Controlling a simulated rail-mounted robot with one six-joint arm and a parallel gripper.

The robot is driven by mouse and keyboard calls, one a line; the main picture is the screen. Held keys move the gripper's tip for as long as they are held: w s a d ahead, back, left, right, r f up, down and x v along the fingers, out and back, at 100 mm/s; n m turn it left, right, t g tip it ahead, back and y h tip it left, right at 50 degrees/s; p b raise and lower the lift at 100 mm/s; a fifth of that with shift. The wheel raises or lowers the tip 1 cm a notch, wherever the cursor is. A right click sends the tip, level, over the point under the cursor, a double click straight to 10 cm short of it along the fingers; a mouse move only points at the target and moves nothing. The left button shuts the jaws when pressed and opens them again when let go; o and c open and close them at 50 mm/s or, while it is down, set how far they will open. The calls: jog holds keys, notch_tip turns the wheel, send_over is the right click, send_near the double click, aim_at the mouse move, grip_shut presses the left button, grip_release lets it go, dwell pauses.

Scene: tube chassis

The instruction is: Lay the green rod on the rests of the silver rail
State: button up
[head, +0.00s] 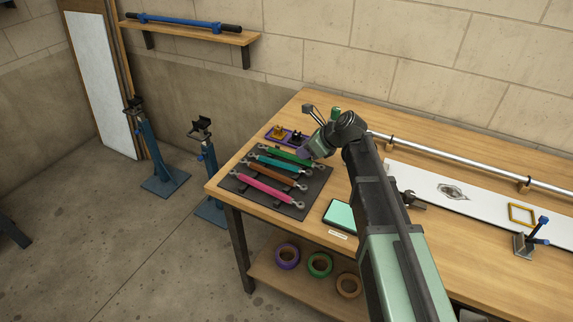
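The silver rail (450,158) runs along the back of the bench to the right. Small wooden blocks (524,184) sit along it.
A purple tray (273,140) with small parts is behind the mat. A white panel (480,204), a yellow frame (521,214) and a blue-handled clamp (533,238) lie to the right. A teal-topped box (341,215) is near the front edge. Stands (152,150) are on the floor.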

aim_at(293, 156)
jog(key=shift+a+f, duration=0.1)
jog(key=b+x, duration=0.3)
jog(key=x, duration=0.2)
jog(key=shift+w+f+b, duration=0.1)
jog(key=shift+f+b, duration=0.15)
jog(key=shift+b, duration=0.1)
jog(key=shift+a, duration=0.1)
jog(key=shift+r, duration=0.2)
jog(key=shift+c, duration=0.2)
grip_shut()
jog(key=shift+r+p, duration=0.1)
jog(key=shift+p, duration=0.2)
notch_tip(293, 156, up, 20)
jog(key=p, duration=1.9)
jog(key=shift+p, duration=0.35)
